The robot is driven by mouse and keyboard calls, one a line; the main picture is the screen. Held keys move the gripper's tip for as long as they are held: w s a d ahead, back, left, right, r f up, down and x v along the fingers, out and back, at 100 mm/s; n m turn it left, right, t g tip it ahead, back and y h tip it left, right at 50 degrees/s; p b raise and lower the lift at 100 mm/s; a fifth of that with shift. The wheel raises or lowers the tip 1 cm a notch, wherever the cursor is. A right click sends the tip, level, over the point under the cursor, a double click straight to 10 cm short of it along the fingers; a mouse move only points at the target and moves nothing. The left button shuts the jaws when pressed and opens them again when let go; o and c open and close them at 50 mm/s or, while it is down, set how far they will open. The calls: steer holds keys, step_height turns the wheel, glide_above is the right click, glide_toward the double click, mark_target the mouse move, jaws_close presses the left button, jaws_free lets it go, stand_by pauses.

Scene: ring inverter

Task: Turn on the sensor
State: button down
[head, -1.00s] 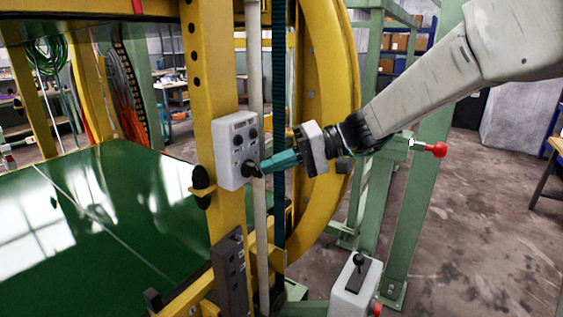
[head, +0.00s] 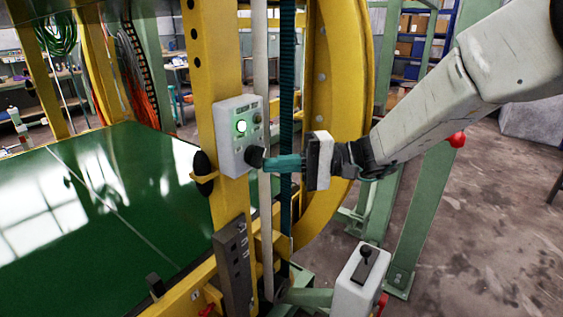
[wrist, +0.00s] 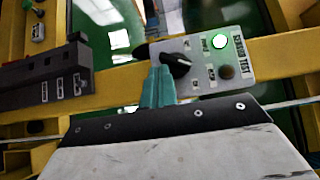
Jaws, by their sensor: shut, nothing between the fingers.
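The grey sensor control box (head: 228,112) is mounted on the yellow post in the head view. A round lamp (head: 241,127) on it glows green-white, and it also glows in the wrist view (wrist: 220,41). A black rotary knob (head: 254,156) sits low on the box; it shows in the wrist view (wrist: 177,64) too. My gripper (head: 268,163) is shut and empty, its teal fingertips right at the knob. In the wrist view the tips (wrist: 158,72) are just beside the knob; I cannot tell whether they touch. A label beside the lamp seems to read "sensor test".
A yellow post (head: 212,75) and a large yellow ring (head: 345,110) stand close around the gripper. A green table surface (head: 110,200) lies left. A grey box with a black lever (head: 358,280) stands low right. Open floor (head: 480,220) is at right.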

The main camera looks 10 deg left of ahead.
steer(key=w+d+f, duration=0.2)
steer(key=d, duration=0.3)
steer(key=w+d+f, duration=0.2)
steer(key=d+f, duration=0.1)
steer(key=d, duration=0.2)
steer(key=shift+w+d+f, duration=0.35)
steer(key=shift+w+d, duration=0.05)
